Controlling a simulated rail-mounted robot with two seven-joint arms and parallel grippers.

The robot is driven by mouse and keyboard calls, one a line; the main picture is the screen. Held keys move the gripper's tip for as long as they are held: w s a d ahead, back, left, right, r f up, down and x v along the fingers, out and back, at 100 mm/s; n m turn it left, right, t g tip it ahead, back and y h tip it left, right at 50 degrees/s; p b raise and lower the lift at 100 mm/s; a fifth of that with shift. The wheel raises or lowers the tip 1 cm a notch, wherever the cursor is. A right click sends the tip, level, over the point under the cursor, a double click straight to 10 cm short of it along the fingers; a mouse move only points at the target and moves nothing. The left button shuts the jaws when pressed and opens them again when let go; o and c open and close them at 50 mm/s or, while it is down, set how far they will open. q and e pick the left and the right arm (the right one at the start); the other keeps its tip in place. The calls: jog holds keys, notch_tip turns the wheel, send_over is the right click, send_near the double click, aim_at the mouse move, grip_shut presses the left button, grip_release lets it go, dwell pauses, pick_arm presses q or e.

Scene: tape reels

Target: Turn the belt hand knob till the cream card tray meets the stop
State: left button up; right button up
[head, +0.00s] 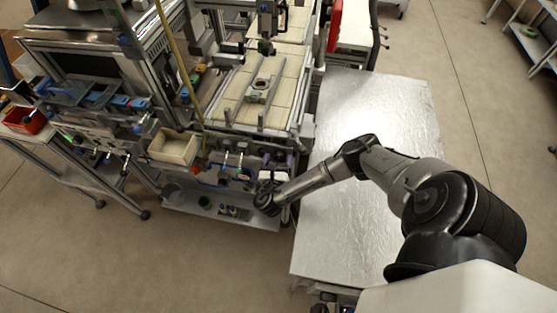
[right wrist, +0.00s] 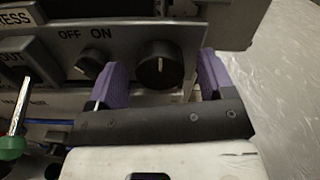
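My right gripper (right wrist: 162,72) is open, its two purple fingers spread on either side of a round black knob (right wrist: 160,65) on a grey panel. A gap shows on both sides of the knob. I cannot tell if the fingertips reach past its face. In the head view the right gripper (head: 278,162) is at the machine's front right corner. A cream open tray (head: 174,148) sits at the machine's front left. A small metal piece (head: 259,90) lies on the cream-coloured belt (head: 283,85). I cannot make out the stop. My left gripper is out of view.
A smaller OFF/ON switch (right wrist: 90,64) is just left of the knob. A bare metal table (head: 375,120) is right of the machine. A low shelf (head: 225,211) with small items runs below the panel.

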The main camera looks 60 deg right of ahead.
jog(key=c, duration=0.9)
jog(key=shift+r+m+p, duration=0.1)
jog(key=shift+m+p, duration=0.55)
jog(key=shift+m, duration=0.05)
jog(key=m+p, duration=0.1)
jog(key=m, duration=0.1)
jog(key=shift+s+m+p, duration=0.1)
jog(key=shift+m+p, duration=0.2)
jog(key=shift+p, duration=0.05)
jog(key=shift+m+p, duration=0.4)
jog(key=shift+m, duration=0.5)
jog(key=m, duration=0.2)
jog(key=shift+m+p, duration=0.3)
jog(key=shift+p, duration=0.05)
jog(key=m, duration=0.2)
jog(key=shift+f+m, duration=0.2)
jog(key=shift+m, duration=0.2)
jog(key=m, duration=0.2)
jog(key=shift+f+m, duration=0.1)
jog(key=shift+m, duration=0.3)
jog(key=m+b, duration=0.1)
jog(key=m, duration=0.2)
jog(key=shift+m+b, duration=0.65)
jog(key=shift+m, duration=0.65)
